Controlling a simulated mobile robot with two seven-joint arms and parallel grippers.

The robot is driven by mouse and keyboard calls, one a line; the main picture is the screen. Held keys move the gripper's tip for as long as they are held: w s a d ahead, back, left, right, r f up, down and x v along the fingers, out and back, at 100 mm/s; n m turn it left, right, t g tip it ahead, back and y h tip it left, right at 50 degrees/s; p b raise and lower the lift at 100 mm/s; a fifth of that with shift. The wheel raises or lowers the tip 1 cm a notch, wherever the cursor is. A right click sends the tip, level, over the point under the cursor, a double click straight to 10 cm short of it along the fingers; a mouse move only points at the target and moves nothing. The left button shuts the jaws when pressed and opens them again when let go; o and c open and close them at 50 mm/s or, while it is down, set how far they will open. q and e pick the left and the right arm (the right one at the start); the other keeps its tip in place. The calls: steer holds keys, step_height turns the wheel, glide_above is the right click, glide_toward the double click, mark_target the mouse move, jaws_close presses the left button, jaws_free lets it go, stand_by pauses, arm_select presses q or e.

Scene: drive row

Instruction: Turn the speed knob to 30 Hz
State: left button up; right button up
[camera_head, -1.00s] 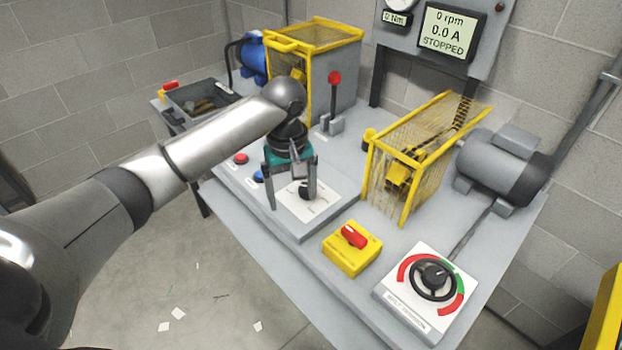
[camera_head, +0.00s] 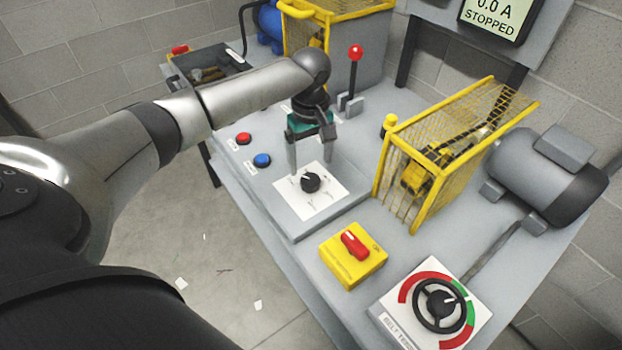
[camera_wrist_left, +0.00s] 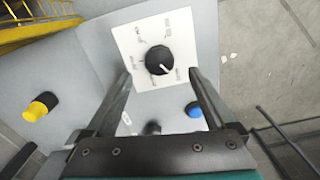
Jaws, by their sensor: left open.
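The speed knob (camera_head: 311,182) is a black round knob with a white pointer line, on a white dial plate (camera_head: 322,205) with small printed marks. Its pointer points up and left in the head view, and to the lower right in the left wrist view, where the knob (camera_wrist_left: 159,60) shows from above. My left gripper (camera_head: 310,168) is open and empty, its fingers pointing down. In the left wrist view its fingertips (camera_wrist_left: 158,78) lie either side of the knob's near edge, apart from it. The printed numbers are too small to read. My right gripper is not in view.
A red button (camera_head: 243,138) and a blue button (camera_head: 262,160) sit left of the dial. A yellow box with a red switch (camera_head: 355,245) and a belt tension wheel (camera_head: 441,305) stand nearer. A yellow cage (camera_head: 420,190) is at right. The display (camera_head: 492,20) reads 0.0 A, STOPPED.

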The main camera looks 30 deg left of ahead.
mark_target(311, 179)
arm_select(q)
step_height(311, 179, down, 6)
steer(key=shift+f+b, duration=0.25)
steer(key=shift+b, duration=0.45)
steer(key=shift+r, duration=0.1)
steer(key=c, duration=1.4)
